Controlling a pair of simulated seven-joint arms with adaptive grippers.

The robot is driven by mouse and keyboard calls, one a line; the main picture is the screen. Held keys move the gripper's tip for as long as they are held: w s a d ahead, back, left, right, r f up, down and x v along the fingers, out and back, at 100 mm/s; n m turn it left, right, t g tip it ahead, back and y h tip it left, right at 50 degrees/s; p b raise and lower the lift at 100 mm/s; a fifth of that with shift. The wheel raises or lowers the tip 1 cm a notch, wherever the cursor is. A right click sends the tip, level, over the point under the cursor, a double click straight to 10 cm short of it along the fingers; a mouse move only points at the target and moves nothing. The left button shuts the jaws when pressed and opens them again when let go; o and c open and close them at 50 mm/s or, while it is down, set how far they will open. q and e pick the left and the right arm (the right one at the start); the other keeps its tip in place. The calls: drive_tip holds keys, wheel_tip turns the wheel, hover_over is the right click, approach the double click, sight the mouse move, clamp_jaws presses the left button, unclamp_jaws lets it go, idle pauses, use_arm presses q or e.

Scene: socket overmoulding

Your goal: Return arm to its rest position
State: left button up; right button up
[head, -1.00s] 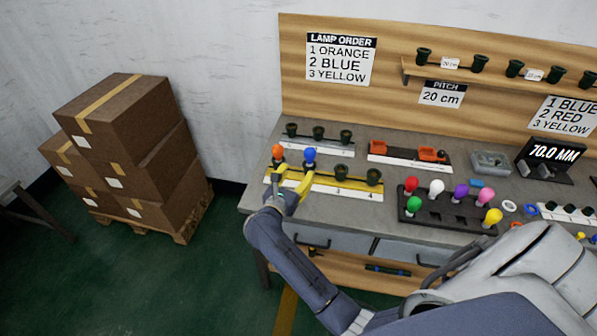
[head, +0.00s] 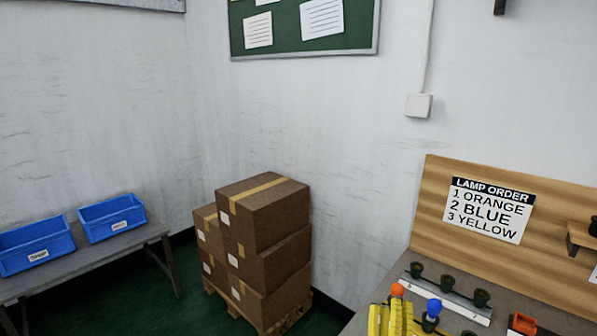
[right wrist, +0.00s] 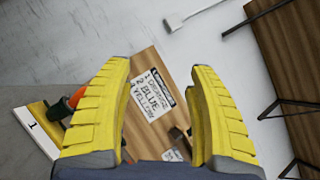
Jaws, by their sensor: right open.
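My right gripper (head: 391,318) shows at the bottom edge of the head view, its yellow fingers in front of the workbench. In the right wrist view its two fingers (right wrist: 160,65) are spread apart with nothing between them. The orange lamp (head: 398,290) and the blue lamp (head: 433,308) stand upright beside the fingers in the head view; their bases are partly hidden. In the right wrist view the orange lamp (right wrist: 78,97) shows partly behind the left finger. My left gripper is not in view.
The lamp order sign (head: 490,208) hangs on the wooden backboard (head: 433,225). Dark sockets (head: 448,283) stand on a rail behind the lamps. Stacked cardboard boxes (head: 262,250) stand left of the bench. Blue bins (head: 112,217) sit on a side table (head: 95,256).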

drive_tip(key=s+a+f+n+g+y, duration=0.1)
drive_tip(key=s+a+f+n+y, duration=0.1)
drive_tip(key=a+n+y, duration=0.35)
drive_tip(key=s+a+f+n+g+y, duration=0.1)
drive_tip(key=s+a+f+n+y, duration=0.15)
drive_tip(key=n+y, duration=0.6)
drive_tip(key=s+f+n+g+h, duration=0.3)
drive_tip(key=s+f+n+g, duration=0.3)
drive_tip(key=f+n, duration=0.45)
drive_tip(key=s+d+f+n+g+h, duration=0.3)
drive_tip(key=s+d+n+g+h, duration=0.15)
drive_tip(key=s+d, duration=0.4)
drive_tip(key=s+d+f+n+g+h, duration=0.3)
drive_tip(key=s+d+f+n+h, duration=0.15)
drive_tip(key=s+d, duration=0.4)
drive_tip(key=s+a+f+g+y, duration=0.1)
drive_tip(key=a+f, duration=0.2)
drive_tip(key=f, duration=1.2)
drive_tip(key=s+a+f+g+y, duration=0.1)
drive_tip(key=a+f+g+y, duration=0.1)
drive_tip(key=f, duration=1.3)
drive_tip(key=s+f+m+g+y, duration=0.1)
drive_tip(key=s+f+m+g, duration=0.2)
drive_tip(key=s+f, duration=1.7)
drive_tip(key=shift+s+f+m, duration=0.25)
drive_tip(key=shift+s+m, duration=0.1)
drive_tip(key=shift+s, duration=0.7)
